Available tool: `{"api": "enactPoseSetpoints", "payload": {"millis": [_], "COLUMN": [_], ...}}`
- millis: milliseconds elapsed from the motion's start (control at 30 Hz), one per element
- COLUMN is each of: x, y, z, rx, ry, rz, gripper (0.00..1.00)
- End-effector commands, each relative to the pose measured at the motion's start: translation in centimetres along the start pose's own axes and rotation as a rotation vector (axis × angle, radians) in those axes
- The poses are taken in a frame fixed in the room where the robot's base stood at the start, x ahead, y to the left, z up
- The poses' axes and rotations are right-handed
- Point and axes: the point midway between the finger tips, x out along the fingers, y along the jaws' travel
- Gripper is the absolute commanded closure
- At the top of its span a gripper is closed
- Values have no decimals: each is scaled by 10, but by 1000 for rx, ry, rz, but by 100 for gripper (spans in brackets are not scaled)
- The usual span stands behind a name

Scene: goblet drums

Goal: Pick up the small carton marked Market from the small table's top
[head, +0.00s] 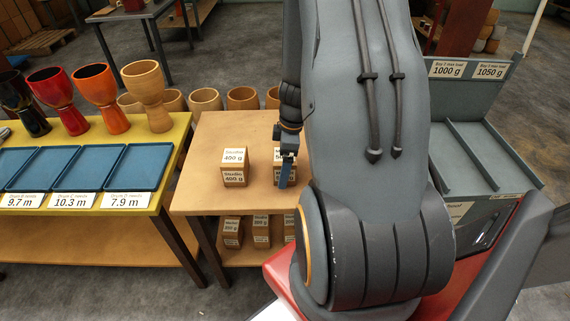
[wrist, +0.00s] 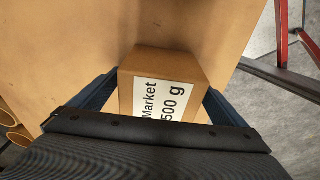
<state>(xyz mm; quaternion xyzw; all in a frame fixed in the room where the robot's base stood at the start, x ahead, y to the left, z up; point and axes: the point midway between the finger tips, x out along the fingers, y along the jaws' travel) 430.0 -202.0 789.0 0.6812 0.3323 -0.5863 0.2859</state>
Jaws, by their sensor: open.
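The small carton marked Market (wrist: 170,70) is a brown box with a white label reading "Market 500 g". In the wrist view it sits between the two blue fingers of my gripper (wrist: 160,100), which is open, with a finger on each side. In the head view the carton (head: 280,165) stands on the small table's wooden top (head: 220,128), partly hidden behind my gripper (head: 287,172). I cannot tell whether a finger touches it. A similar carton (head: 234,167), labelled 400 g, stands to its left on the same top.
Several cartons (head: 262,232) stand on the shelf below the small table. A yellow table (head: 95,135) with blue trays and goblet drums (head: 147,92) is to the left. A grey sectioned rack (head: 470,155) is to the right, beyond my arm.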

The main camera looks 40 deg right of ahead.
Motion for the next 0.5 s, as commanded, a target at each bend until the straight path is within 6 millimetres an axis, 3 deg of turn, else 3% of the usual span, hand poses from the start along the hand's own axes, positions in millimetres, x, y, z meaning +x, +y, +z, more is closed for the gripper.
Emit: {"api": "enactPoseSetpoints", "payload": {"millis": [233, 500], "x": [1, 1], "y": [0, 0], "z": [0, 0], "rx": [0, 1], "ry": [0, 0], "rz": [1, 0], "gripper": [4, 49]}}
